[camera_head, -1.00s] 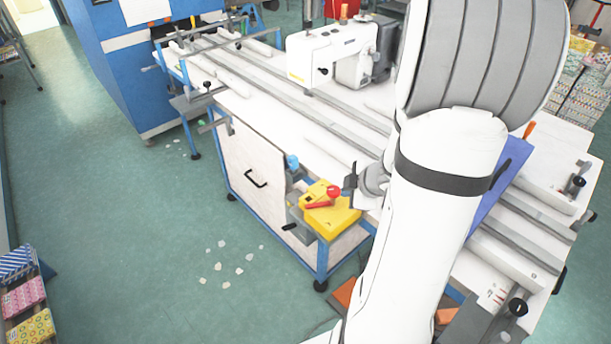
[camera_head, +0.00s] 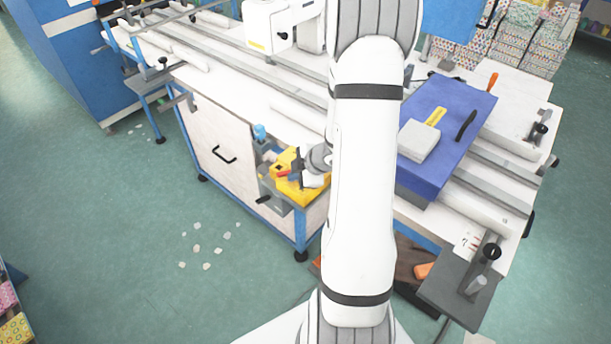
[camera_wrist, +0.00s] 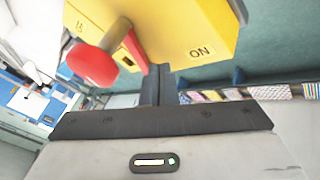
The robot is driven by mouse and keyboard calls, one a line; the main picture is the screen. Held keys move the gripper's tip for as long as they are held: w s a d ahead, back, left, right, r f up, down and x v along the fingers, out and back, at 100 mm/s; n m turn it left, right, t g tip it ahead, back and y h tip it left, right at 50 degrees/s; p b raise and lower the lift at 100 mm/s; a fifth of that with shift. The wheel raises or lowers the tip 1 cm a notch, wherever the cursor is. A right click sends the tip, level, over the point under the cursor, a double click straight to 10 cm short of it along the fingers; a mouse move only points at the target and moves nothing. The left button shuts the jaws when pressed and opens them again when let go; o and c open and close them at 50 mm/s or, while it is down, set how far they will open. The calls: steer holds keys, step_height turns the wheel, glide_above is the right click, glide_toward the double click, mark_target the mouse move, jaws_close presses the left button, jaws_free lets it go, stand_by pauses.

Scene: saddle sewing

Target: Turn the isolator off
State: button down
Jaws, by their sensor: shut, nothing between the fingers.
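The isolator is a yellow box (camera_head: 316,187) with a red handle, fixed at the front corner of the white sewing bench. In the wrist view the yellow box (camera_wrist: 190,30) fills the top and bears the word "ON". Its red handle (camera_wrist: 95,65) has a round red knob end and shows at the upper left. My gripper (camera_head: 298,165) is at the box in the head view and covers part of it. In the wrist view my gripper (camera_wrist: 157,85) is shut and empty, its fingertips close beside the red handle. I cannot tell whether they touch it.
A white sewing machine (camera_head: 270,25) stands behind.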

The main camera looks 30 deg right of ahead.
steer(key=shift+w+d, duration=0.1)
steer(key=shift+w, duration=0.5)
